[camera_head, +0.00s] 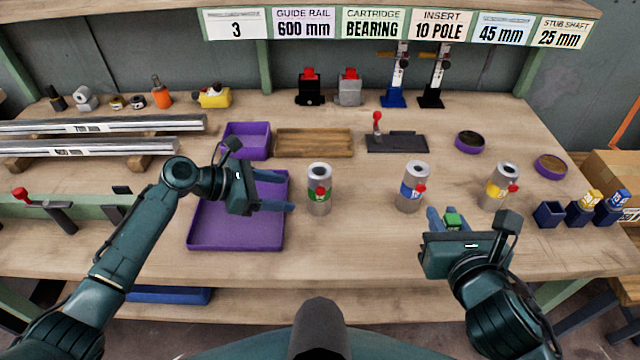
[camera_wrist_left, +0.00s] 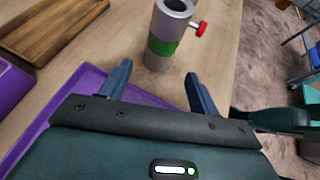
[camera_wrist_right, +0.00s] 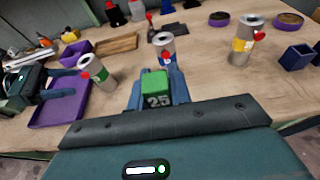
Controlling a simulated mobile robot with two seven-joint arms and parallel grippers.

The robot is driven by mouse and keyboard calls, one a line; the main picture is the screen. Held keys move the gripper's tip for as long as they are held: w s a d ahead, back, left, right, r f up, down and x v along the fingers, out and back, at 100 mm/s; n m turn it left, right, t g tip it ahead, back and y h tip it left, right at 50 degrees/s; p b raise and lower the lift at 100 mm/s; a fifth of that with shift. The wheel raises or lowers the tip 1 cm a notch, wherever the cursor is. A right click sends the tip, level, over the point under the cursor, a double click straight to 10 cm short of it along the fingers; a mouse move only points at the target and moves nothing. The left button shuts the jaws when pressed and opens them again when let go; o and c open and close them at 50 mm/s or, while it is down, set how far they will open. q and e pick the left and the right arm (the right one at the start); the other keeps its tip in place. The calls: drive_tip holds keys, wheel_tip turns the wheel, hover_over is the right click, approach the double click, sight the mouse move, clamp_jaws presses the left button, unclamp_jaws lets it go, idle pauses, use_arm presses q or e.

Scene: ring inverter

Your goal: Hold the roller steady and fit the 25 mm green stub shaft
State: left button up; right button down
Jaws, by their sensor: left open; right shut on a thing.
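The green-banded roller (camera_head: 319,196) stands upright on the bench, a grey cylinder with an open top and a red knob. It also shows in the left wrist view (camera_wrist_left: 166,45). My left gripper (camera_head: 291,192) is open, left of this roller, its fingers pointing toward it without touching. My right gripper (camera_head: 449,216) is shut on the green stub shaft (camera_wrist_right: 157,90), whose block is marked 25, and holds it at the front of the bench. A blue-banded roller (camera_head: 411,190) and a yellow-banded roller (camera_head: 500,188) stand upright to the right.
A purple tray (camera_head: 215,238) lies under my left gripper. Small dark blue holders (camera_head: 549,214) stand at the right, some with yellow or blue blocks. Signs above include STUB SHAFT 25 mm (camera_head: 565,34). The bench between the green-banded and blue-banded rollers is clear.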

sight(315, 197)
use_arm(q)
drive_tip(key=b+x, duration=0.5)
drive_tip(key=b, duration=0.1)
drive_tip(key=shift+d+f, duration=0.2)
drive_tip(key=shift+f, duration=0.25)
drive_tip(key=shift+w+d+f+p, duration=0.1)
drive_tip(key=shift+d+p, duration=0.25)
drive_tip(key=shift+d, duration=0.15)
drive_tip(key=shift+w+d+f+p, duration=0.1)
drive_tip(key=shift+d+p, duration=0.2)
drive_tip(key=shift+d, duration=0.15)
drive_tip(key=shift+x, duration=0.75)
use_arm(e)
drive_tip(key=shift+f, duration=2.7)
use_arm(q)
drive_tip(key=shift+c, duration=0.3)
drive_tip(key=c, duration=0.6)
use_arm(e)
drive_tip(key=w+a+r+n+g+y, duration=0.1)
drive_tip(key=w+a+r+n+y, duration=0.2)
drive_tip(key=w+a+r, duration=0.3)
drive_tip(key=w+a+r+n+g+y, duration=0.1)
drive_tip(key=w+a+r+n+y, duration=0.2)
drive_tip(key=w+a, duration=0.8)
drive_tip(key=a+r+y, duration=0.2)
drive_tip(key=a+r, duration=0.1)
drive_tip(key=r, duration=0.1)
drive_tip(key=shift+w+a+r+n, duration=0.2)
drive_tip(key=shift+w+r+n, duration=0.1)
drive_tip(key=shift+w, duration=0.1)
